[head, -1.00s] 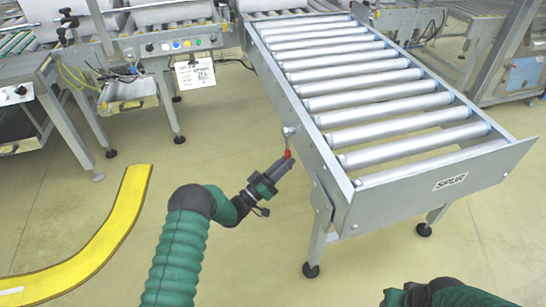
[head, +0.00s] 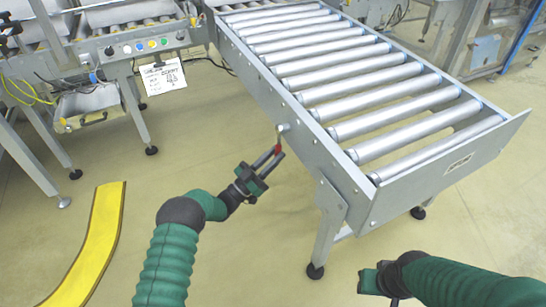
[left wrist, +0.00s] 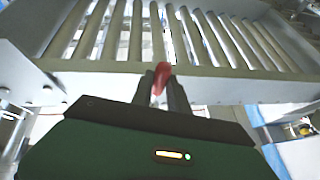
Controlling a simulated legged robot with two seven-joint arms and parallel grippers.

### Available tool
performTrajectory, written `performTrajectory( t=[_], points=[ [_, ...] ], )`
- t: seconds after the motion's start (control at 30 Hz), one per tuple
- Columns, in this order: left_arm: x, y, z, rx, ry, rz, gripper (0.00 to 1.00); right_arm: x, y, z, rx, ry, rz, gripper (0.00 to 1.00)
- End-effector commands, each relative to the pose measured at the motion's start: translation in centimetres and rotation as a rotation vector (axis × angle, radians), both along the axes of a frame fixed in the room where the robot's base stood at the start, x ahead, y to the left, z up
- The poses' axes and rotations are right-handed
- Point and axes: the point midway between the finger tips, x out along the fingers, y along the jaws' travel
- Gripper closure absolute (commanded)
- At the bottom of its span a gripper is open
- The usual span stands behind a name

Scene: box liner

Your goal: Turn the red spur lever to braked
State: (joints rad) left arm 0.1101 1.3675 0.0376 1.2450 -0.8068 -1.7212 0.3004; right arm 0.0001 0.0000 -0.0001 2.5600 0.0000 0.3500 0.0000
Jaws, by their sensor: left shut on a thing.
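The red spur lever (head: 278,149) hangs from a pivot on the left side rail of the roller conveyor (head: 330,165) marked SPUR. In the left wrist view the red lever (left wrist: 159,77) stands between my fingertips, in front of the conveyor's side rail (left wrist: 90,82). My left gripper (head: 274,156) is shut on the lever's red end; in the left wrist view its two dark fingers (left wrist: 161,88) lie on either side of it. My right gripper (head: 372,280) shows near the bottom edge, away from the lever; its fingers are not clear.
A yellow floor strip (head: 95,245) curves at the left. A control panel with coloured buttons (head: 150,45) and a hanging white card (head: 163,77) stand at the back left. Conveyor legs (head: 330,230) stand right of my left gripper.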

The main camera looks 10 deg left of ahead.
Motion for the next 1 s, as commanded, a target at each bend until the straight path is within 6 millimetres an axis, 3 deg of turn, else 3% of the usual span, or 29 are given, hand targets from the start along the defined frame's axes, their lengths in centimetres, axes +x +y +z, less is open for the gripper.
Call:
performTrajectory(
  t=[0.23,0.27,0.43,0.77,1.0],
  points=[
    [0.0,0.1,-0.3,0.005,0.006,0.004,1.00,0.0,0.0,0.0,0.000,0.000,0.000,0.64],
    [0.0,0.1,-0.3,0.005,0.006,0.005,0.79,0.0,0.0,0.0,0.000,0.000,0.000,0.64],
    [0.0,0.1,-0.2,0.003,0.004,0.004,0.59,0.0,0.0,0.0,0.000,0.000,0.000,0.64],
    [-0.2,0.2,0.0,0.002,0.001,0.002,0.59,0.0,0.0,0.3,0.000,0.000,0.000,0.64],
    [-3.0,3.4,-2.1,0.002,0.006,0.004,0.59,0.0,0.0,3.2,0.000,0.000,0.000,0.64]
  ],
)
